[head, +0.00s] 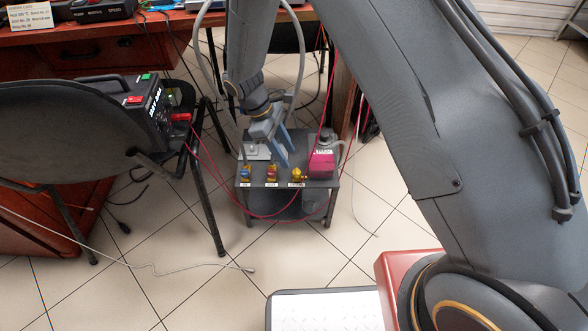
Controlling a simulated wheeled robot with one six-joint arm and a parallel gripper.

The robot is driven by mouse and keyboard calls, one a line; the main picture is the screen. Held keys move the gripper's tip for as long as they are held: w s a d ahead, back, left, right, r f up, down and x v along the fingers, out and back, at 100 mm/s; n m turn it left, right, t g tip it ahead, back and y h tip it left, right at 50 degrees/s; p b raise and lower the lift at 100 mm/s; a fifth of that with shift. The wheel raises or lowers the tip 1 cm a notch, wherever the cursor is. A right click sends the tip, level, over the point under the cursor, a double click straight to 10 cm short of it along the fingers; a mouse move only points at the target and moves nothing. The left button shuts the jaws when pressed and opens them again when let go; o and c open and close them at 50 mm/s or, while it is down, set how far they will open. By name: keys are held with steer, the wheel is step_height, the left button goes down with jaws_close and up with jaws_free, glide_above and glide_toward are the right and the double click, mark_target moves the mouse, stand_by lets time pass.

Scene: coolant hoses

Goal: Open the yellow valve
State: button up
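The yellow valve (297,175) is the rightmost of three small valves along the front edge of a low dark cart. It is small, and I cannot tell its handle position. The red valve (271,173) is in the middle and the blue valve (246,172) is at the left. My gripper (277,162) points down over the cart, with two blue fingers spread apart. Its tips appear above and behind the valves, nearest the red and yellow ones in the picture. Nothing shows between the fingers.
A pink-labelled container (322,160) stands right of the yellow valve on the cart (318,184). Red hoses loop around the cart's front and left. A chair (75,128) with a black device (120,100) stands left. Open tiled floor lies in front.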

mark_target(296, 172)
steer(key=b+x, duration=0.1)
steer(key=x, duration=0.5)
steer(key=shift+s+d+f, duration=0.1)
steer(key=shift+d+f, duration=0.15)
steer(key=shift+f, duration=0.05)
steer(key=shift+c, duration=0.4)
jaws_close()
steer(key=shift+r+n, duration=0.1)
steer(key=shift+n, duration=0.2)
steer(key=n+p, duration=0.1)
steer(key=n+t+p, duration=0.1)
steer(key=n+p, duration=0.1)
steer(key=shift+s+n+t, duration=0.25)
steer(key=shift+n+t, duration=0.05)
steer(key=shift+s+n+t+p, duration=0.1)
steer(key=shift+n+t+p, duration=0.4)
steer(key=shift+n, duration=0.65)
steer(key=shift+n+t+p, duration=0.3)
steer(key=shift+n+p, duration=0.25)
steer(key=shift+n, duration=0.6)
